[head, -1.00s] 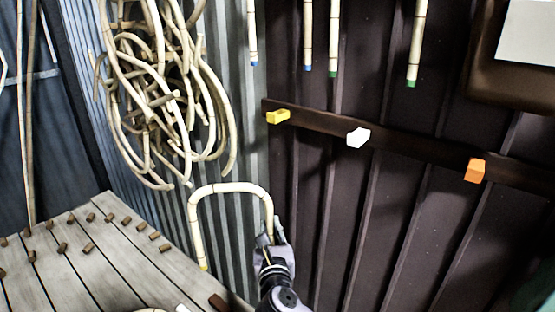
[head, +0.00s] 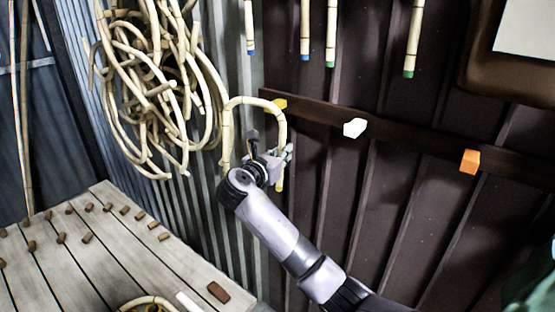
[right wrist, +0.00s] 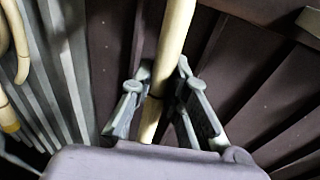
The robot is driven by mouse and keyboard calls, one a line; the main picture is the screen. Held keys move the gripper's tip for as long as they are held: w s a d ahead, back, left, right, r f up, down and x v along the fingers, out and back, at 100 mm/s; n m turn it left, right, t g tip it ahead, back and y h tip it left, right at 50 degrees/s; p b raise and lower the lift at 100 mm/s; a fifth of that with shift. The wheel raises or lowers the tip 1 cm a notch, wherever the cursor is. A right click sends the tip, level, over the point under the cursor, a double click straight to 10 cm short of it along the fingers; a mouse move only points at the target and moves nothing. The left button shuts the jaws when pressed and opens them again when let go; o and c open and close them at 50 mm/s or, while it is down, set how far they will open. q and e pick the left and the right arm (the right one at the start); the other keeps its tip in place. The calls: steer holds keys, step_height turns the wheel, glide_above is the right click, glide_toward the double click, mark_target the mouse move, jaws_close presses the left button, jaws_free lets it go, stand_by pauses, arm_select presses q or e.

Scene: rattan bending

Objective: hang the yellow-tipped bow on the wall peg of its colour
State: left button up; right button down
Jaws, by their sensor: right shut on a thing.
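The yellow-tipped bow (head: 254,101) is an upside-down U of pale rattan. It is held upright, arch on top, in front of the wall rail. My right gripper (head: 279,156) is shut on its right leg, with a yellow tip showing just below. The right wrist view shows the held leg (right wrist: 172,55) between the two fingers (right wrist: 155,105), and the other leg's yellowish end at the left. The yellow peg (head: 280,103) is on the rail's left end, partly covered by the bow's arch; I cannot tell whether they touch. My left gripper is out of view.
A white peg (head: 354,128) and an orange peg (head: 469,161) stick out farther right along the dark rail (head: 410,144). A tangle of rattan loops (head: 160,90) hangs close on the left. A slatted bench (head: 75,265) with several small blocks stands below left. Blue- and green-tipped canes hang above.

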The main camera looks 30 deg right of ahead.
steer(key=s+d+b+x, duration=0.1)
steer(key=b+x, duration=0.2)
steer(key=x, duration=0.5)
steer(key=shift+d, duration=0.2)
stand_by(0.5)
steer(key=shift+f, duration=0.15)
stand_by(0.4)
steer(key=c, duration=1.5)
jaws_free()
steer(key=shift+o, duration=0.2)
steer(key=shift+f, duration=0.1)
